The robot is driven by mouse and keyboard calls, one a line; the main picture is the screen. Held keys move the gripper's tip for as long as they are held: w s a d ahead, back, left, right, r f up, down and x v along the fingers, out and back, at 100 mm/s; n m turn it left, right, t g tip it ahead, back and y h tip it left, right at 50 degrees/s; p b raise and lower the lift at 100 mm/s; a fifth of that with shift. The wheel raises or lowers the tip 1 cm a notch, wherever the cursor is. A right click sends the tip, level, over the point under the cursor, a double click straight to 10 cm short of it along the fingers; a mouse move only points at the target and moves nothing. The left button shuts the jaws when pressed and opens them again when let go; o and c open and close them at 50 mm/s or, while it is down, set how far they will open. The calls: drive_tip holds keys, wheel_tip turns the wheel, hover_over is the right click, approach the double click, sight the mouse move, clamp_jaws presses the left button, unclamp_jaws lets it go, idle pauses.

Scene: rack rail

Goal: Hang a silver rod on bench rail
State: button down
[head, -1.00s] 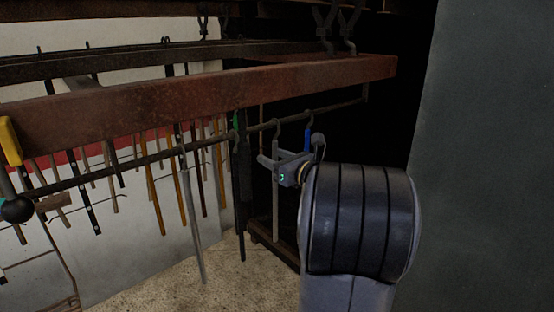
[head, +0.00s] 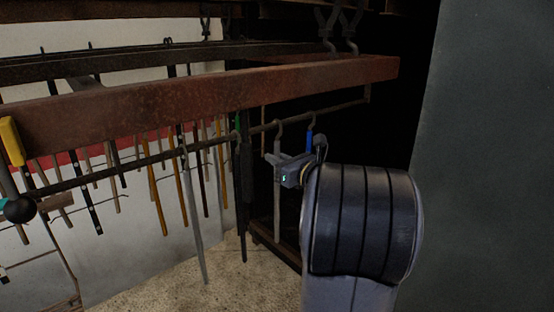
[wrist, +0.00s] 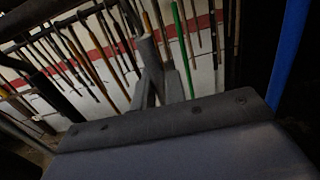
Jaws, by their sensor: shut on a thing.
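The silver rod (head: 277,205) hangs upright, with a hook at its top. My gripper (head: 277,159) is shut on its upper part, just below the hook. The hook's top is at the height of the dark bench rail (head: 220,139) and overlaps it in the head view. I cannot tell whether it bears on the rail. In the wrist view, the grey rod (wrist: 149,52) stands between my gripper's fingers (wrist: 155,85). Another silver rod (head: 193,225) hangs from the rail farther left.
A black tool (head: 243,195) with a green one behind hangs left of the held rod. A blue-handled tool (head: 309,140) hangs close on its right. A thick rusty beam (head: 200,95) runs above the rail. A dark grey panel (head: 490,160) stands at the right.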

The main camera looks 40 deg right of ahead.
drive_tip(key=shift+r, duration=0.15)
drive_tip(key=shift+s+r+p, duration=0.15)
drive_tip(key=shift+r+p, duration=0.4)
drive_tip(key=shift+r, duration=0.15)
drive_tip(key=shift+s+r+p, duration=0.45)
drive_tip(key=shift+s+r, duration=0.05)
drive_tip(key=shift+r, duration=0.05)
drive_tip(key=shift+s, duration=0.15)
drive_tip(key=s, duration=0.6)
drive_tip(key=shift+s+d, duration=0.3)
drive_tip(key=shift+s, duration=0.05)
idle(0.4)
